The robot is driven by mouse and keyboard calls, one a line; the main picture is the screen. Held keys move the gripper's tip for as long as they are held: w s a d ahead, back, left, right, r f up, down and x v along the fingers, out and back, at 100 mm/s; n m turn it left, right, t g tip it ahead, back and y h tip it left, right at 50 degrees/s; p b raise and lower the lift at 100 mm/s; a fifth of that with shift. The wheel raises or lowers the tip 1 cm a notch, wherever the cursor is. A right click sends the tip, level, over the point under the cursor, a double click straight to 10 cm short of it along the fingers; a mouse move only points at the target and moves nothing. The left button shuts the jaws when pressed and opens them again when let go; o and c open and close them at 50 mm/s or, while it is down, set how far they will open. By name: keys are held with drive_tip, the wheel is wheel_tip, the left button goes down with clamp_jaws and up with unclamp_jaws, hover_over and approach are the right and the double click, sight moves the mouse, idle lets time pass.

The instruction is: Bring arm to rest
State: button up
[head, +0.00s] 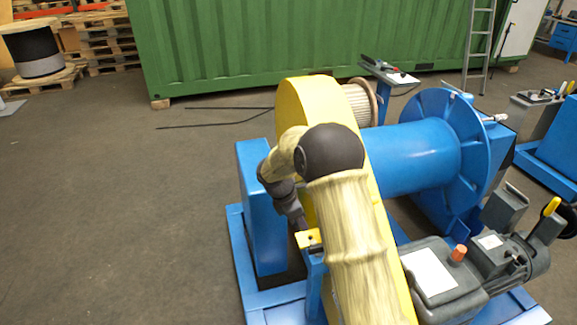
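My arm, in a pale yellow sleeve with dark joints, rises from the bottom of the head view, bends at a dark elbow and comes down on the left side of the yellow chain guard (298,92). My gripper (302,228) is at its dark lower end, small and partly hidden. It is close to a small yellow plate (309,239) on the blue machine frame (243,262). I cannot tell whether it touches the plate, is open or shut, or holds anything.
A blue drum (415,155) with a round flange stands right of the guard. A grey motor (510,258) and box with an orange knob (459,253) are at lower right. A green container (220,50) and ladder (478,45) stand behind. The floor at left is mostly clear.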

drive_tip(key=s+d+r+m+y+p, duration=0.2)
drive_tip(key=s+r+m+p, duration=0.4)
drive_tip(key=s+r+m, duration=0.4)
drive_tip(key=s+d+r+m+t+y+p, duration=0.1)
drive_tip(key=s+d+r+m+p, duration=0.3)
drive_tip(key=s+r+m, duration=0.6)
drive_tip(key=s+y+p, duration=0.1)
drive_tip(key=s+p, duration=0.1)
drive_tip(key=s, duration=0.3)
drive_tip(key=shift+r+t, duration=0.3)
